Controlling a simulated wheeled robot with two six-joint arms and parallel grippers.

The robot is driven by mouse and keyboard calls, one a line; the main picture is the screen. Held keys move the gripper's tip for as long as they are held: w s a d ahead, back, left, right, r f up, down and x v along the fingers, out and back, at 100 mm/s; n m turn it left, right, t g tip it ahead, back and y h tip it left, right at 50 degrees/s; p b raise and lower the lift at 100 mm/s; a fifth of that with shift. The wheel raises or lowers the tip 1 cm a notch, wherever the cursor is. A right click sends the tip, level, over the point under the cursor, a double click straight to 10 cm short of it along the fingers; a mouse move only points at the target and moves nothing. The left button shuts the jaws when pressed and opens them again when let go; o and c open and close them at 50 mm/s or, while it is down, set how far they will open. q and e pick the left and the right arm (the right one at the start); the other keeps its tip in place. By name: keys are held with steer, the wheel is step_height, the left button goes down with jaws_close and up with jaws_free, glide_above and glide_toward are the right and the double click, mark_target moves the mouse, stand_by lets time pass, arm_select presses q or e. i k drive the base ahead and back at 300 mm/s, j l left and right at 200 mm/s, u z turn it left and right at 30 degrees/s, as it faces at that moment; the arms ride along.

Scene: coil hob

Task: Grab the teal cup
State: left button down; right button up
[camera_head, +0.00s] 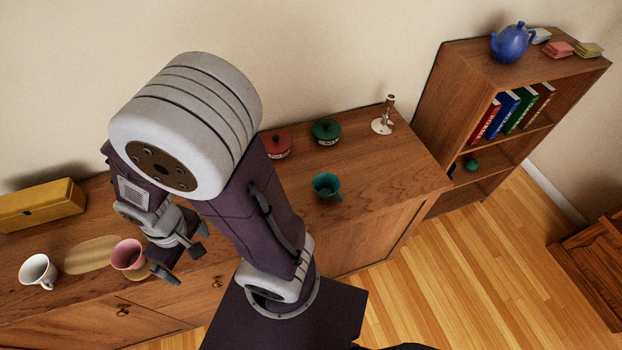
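The teal cup (323,187) stands upright on the wooden cabinet top (385,165), right of my raised arm, with its handle toward the lower right. Nothing touches it. My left gripper (182,263) is well to the left of it, on the other side of my arm, beside a pink cup (128,254). Its two fingers are apart with nothing seen between them. Whether it touches the pink cup is hard to tell. My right gripper is not in view.
A red pot (277,145) and a green pot (326,131) stand behind the teal cup, with a candlestick (384,117) farther right. A white cup (38,271) and yellow box (42,205) are at left. A bookshelf (440,110) stands right. My arm hides the cabinet's middle.

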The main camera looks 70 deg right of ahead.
mark_target(325, 185)
steer(key=z, duration=2.75)
steer(key=l+u, duration=0.2)
steer(key=u, duration=0.3)
steer(key=k+l+u, duration=0.1)
steer(key=u, duration=0.35)
steer(key=k+l+u, duration=0.1)
steer(key=u, duration=0.4)
steer(key=k+l, duration=0.05)
steer(key=l, duration=0.05)
